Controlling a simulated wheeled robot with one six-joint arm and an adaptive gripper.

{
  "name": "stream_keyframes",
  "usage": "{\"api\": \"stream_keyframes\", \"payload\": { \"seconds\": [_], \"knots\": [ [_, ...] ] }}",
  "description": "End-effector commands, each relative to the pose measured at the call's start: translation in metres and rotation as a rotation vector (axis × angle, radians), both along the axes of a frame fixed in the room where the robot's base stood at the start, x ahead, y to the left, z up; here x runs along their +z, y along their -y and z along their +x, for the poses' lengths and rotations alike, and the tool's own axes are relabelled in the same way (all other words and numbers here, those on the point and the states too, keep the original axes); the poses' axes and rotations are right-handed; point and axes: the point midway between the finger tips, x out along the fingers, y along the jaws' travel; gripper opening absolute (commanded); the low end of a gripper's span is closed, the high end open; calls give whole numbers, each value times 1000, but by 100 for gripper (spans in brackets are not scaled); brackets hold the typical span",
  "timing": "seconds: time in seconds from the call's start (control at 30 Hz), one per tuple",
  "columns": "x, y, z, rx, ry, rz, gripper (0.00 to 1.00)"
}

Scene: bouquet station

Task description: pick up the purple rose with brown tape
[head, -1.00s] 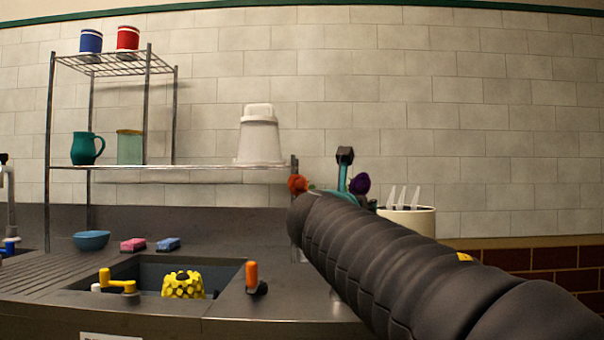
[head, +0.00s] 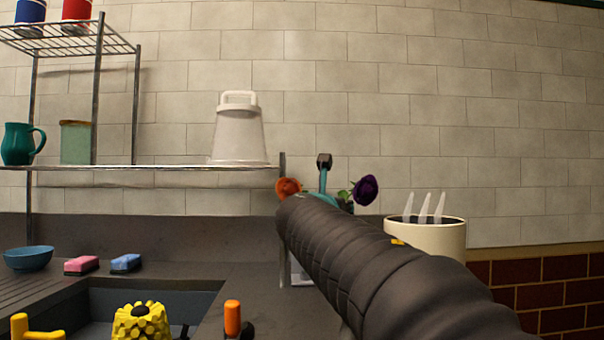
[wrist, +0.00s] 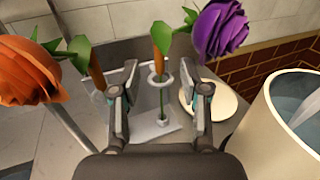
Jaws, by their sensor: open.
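The purple rose (wrist: 220,27) is at the upper right of the wrist view, with green leaves beside it. A brown tape band (wrist: 161,40) wraps an upright green stem, which passes through a pale ring holder (wrist: 160,77). My gripper (wrist: 160,88) is open and empty, with one finger on each side of this stem in the picture; neither finger visibly touches it. I cannot tell the depth between them.
An orange rose (wrist: 28,70), also with brownish tape on its stem, is close to the left finger. A cream bucket (wrist: 288,118) stands at right, with white pieces inside. A white dish (wrist: 222,104) lies behind the right finger. A sink and shelf (head: 180,167) are left.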

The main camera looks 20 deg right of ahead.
Motion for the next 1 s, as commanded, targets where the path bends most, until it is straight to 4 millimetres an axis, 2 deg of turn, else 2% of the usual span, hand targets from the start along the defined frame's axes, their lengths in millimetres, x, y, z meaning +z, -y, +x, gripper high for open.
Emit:
{"api": "stream_keyframes", "payload": {
  "seconds": [0.1, 0.37, 0.63, 0.8, 1.0],
  "knots": [
    [0, 11, 14, -1, -1, 1, 45],
    [0, 19, 27, 2, -1, 1, 45],
    [1, 40, 57, 2, -2, 1, 45],
    [1, 47, 64, 2, 0, 1, 45],
    [1, 47, 65, 3, 1, 1, 45]
  ]
}}
